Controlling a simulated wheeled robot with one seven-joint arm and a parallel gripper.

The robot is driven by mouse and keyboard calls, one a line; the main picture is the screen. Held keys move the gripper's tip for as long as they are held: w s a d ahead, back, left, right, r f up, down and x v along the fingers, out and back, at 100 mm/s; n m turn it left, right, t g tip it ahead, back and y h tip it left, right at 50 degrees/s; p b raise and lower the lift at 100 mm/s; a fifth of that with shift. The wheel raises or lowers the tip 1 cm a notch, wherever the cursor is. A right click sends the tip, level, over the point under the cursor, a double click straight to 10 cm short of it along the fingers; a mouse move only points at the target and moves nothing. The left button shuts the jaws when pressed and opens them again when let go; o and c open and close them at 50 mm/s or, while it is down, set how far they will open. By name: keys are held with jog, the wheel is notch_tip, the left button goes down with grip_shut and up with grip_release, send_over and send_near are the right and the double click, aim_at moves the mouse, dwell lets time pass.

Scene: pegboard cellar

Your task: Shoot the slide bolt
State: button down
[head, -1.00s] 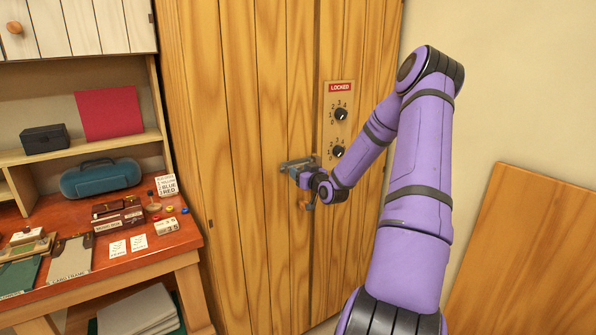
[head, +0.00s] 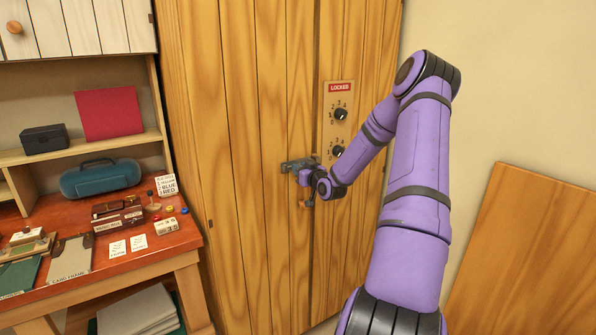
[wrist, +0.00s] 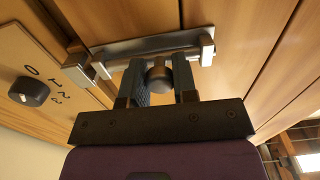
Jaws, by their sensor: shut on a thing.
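A grey metal slide bolt (head: 295,165) is mounted across the plank doors of a wooden cabinet (head: 240,150). It also shows in the wrist view (wrist: 195,42), with a bracket at the right end and a keeper (wrist: 78,70) at the left. My gripper (head: 304,177) is at the bolt. In the wrist view, my gripper's two fingers (wrist: 158,80) are closed around the bolt's round knob (wrist: 158,76). My arm and fingers partly cover the bolt, and I cannot tell how far the bar reaches into the keeper.
A panel on the right door carries a red LOCKED sign (head: 340,87) and two black dials (head: 341,114). A handle (head: 307,202) hangs below the bolt. A cluttered red-topped workbench (head: 100,262) stands left; a wooden board (head: 530,265) leans right.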

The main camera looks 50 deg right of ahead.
jog(key=shift+s+d, duration=0.25)
jog(key=shift+d, duration=0.65)
jog(key=shift+s+d, duration=0.25)
jog(key=shift+d, duration=0.65)
jog(key=c, duration=0.9)
grip_release()
jog(key=shift+d, duration=0.15)
jog(key=v, duration=1)
jog(key=shift+s, duration=0.35)
jog(key=shift+a, duration=0.25)
